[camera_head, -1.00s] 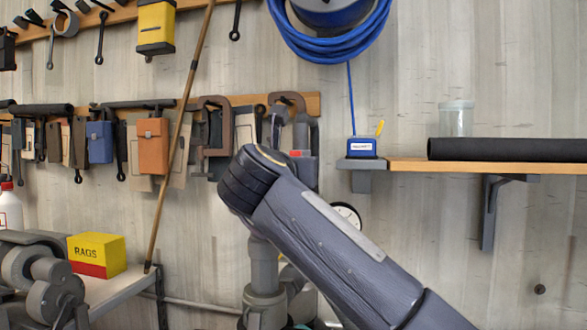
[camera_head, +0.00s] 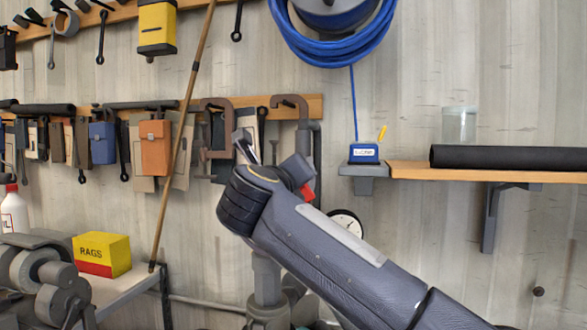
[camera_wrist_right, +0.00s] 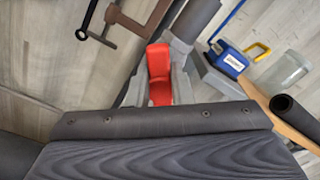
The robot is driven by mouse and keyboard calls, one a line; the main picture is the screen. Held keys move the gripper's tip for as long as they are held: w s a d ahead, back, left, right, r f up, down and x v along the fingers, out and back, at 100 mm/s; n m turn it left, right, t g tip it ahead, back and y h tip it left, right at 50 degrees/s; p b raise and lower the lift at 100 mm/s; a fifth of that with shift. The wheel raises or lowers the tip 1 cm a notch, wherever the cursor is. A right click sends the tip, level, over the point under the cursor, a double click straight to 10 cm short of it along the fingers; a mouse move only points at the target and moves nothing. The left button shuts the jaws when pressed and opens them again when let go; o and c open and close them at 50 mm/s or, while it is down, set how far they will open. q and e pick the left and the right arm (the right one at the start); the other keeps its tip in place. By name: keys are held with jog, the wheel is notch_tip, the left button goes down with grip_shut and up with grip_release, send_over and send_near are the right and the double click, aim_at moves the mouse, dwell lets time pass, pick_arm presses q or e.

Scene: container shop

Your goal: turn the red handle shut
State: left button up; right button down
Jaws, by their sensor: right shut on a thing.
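The red handle (camera_head: 308,192) shows as a small red piece beside the end of my right arm in the head view. In the right wrist view the red handle (camera_wrist_right: 158,62) stands between the two grey fingers of my right gripper (camera_wrist_right: 160,88), which is shut on it. A grey pipe (camera_head: 315,150) runs down the wall behind the handle, and a grey pipe also shows in the wrist view (camera_wrist_right: 196,18). My right wrist hides the valve body and most of the handle in the head view. My left gripper is not in view.
A round gauge (camera_head: 345,222) sits just right of my forearm. A wooden shelf (camera_head: 410,172) holds a clear jar (camera_head: 459,125) and a black roll (camera_head: 510,157). Clamps hang close by on a rail (camera_head: 250,105). A broomstick (camera_head: 178,140) leans at left, near a yellow rags box (camera_head: 103,254).

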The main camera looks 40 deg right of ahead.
jog(key=shift+w+a+f+n+p, duration=0.15)
jog(key=shift+n+p, duration=0.7)
jog(key=shift+n, duration=0.9)
jog(key=shift+d+f+n+p, duration=0.1)
jog(key=shift+f+n+p, duration=0.15)
jog(key=shift+n+p, duration=1.05)
jog(key=shift+w+a+f+n+p, duration=0.15)
jog(key=shift+n+p, duration=0.25)
jog(key=shift+n, duration=1.75)
jog(key=shift+s+f, duration=0.1)
jog(key=c, duration=1.3)
grip_release()
